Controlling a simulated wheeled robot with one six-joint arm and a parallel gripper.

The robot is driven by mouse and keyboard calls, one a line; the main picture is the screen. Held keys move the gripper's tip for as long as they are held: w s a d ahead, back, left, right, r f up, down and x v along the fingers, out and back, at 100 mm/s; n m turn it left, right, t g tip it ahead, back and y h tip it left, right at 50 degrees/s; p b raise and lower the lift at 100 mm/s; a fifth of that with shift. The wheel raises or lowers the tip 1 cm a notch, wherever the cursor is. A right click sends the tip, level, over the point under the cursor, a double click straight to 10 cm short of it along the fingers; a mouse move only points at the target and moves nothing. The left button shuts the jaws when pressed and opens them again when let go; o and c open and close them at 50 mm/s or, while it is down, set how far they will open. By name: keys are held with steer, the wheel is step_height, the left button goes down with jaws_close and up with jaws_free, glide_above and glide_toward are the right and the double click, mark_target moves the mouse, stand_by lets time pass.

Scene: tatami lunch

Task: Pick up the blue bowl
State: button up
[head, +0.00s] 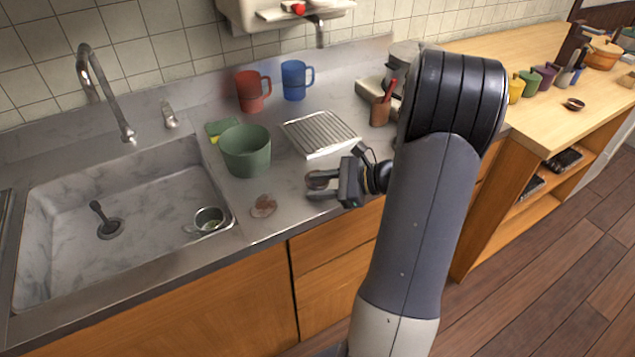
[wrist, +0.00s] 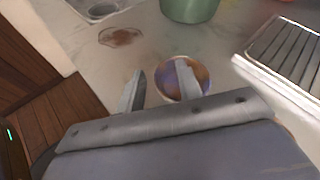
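A small round bowl (wrist: 164,79) with a brownish rim and a bluish-purple inside sits on the counter in the wrist view. It is the only bowl with blue by my gripper. My gripper (wrist: 160,80) is open, with one finger over the bowl's inside and the other outside its left rim. In the head view my gripper (head: 312,187) is low over the counter's front part, and the bowl (head: 315,178) shows partly at its fingers. I cannot tell whether the fingers touch the rim.
A green tub (head: 246,152) and a ridged drying tray (head: 322,133) stand behind the gripper. A red mug (head: 252,91) and a blue mug (head: 294,81) stand at the back.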

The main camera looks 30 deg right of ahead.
mark_target(320, 187)
jaws_close()
stand_by(0.3)
step_height(320, 187, up, 10)
steer(key=p, duration=0.1)
stand_by(0.6)
